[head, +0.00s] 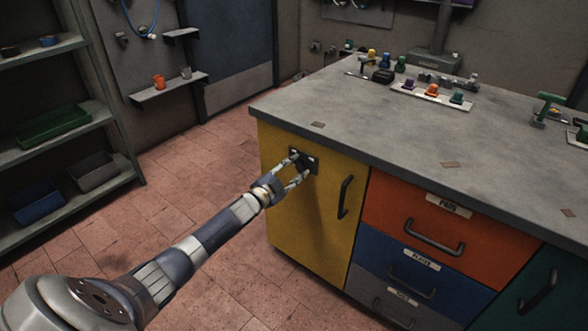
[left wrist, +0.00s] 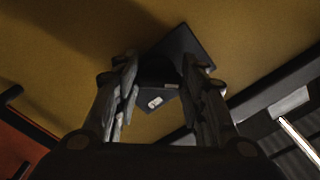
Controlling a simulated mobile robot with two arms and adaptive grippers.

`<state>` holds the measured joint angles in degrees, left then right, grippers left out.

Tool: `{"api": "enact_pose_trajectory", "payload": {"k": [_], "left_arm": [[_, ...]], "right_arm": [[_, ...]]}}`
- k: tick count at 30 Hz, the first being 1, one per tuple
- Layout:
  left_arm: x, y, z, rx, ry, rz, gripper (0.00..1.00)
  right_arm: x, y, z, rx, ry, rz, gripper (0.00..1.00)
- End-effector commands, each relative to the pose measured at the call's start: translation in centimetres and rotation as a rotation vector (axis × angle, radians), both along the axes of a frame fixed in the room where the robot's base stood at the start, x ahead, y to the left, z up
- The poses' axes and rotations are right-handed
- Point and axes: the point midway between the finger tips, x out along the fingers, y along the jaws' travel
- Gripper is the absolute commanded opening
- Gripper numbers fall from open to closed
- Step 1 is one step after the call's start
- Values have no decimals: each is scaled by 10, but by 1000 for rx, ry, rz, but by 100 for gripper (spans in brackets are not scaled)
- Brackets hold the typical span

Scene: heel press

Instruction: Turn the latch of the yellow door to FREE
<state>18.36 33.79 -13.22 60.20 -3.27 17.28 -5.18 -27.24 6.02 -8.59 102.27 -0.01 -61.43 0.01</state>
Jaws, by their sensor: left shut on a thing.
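The yellow door (head: 292,210) is the left front of the workbench and is closed. Its latch (head: 304,160) is a dark piece on a dark plate near the door's top. My left gripper (head: 298,168) is at the latch, its fingers on either side of it, shut on it. In the left wrist view the yellow door (left wrist: 60,60) fills the background and the dark latch plate (left wrist: 203,48) shows behind and between the fingers of my left gripper (left wrist: 160,75). The fingers partly hide the latch, and its marking cannot be read. My right gripper is not in view.
The door's black handle (head: 344,197) is right of the latch. Orange (head: 400,215) and blue (head: 385,262) drawers lie further right. The grey worktop (head: 350,125) overhangs above, with coloured knobs at the back. A shelf rack (head: 125,150) stands left; the floor between is clear.

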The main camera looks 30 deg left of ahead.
Motion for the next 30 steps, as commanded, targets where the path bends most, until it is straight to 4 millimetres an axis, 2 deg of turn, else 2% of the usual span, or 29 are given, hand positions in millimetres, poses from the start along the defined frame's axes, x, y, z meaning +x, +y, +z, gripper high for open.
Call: {"api": "enact_pose_trajectory", "payload": {"k": [9,10,12,23,30], "left_arm": [[0,1,0,-3,1,2,14],[0,1,0,-3,1,2,45],[0,1,0,-2,1,2,58],[-1,0,0,-1,1,1,58],[-21,2,-2,-1,2,1,58]], "right_arm": [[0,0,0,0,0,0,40],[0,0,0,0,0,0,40],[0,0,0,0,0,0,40],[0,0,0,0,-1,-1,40],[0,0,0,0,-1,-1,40]]}}
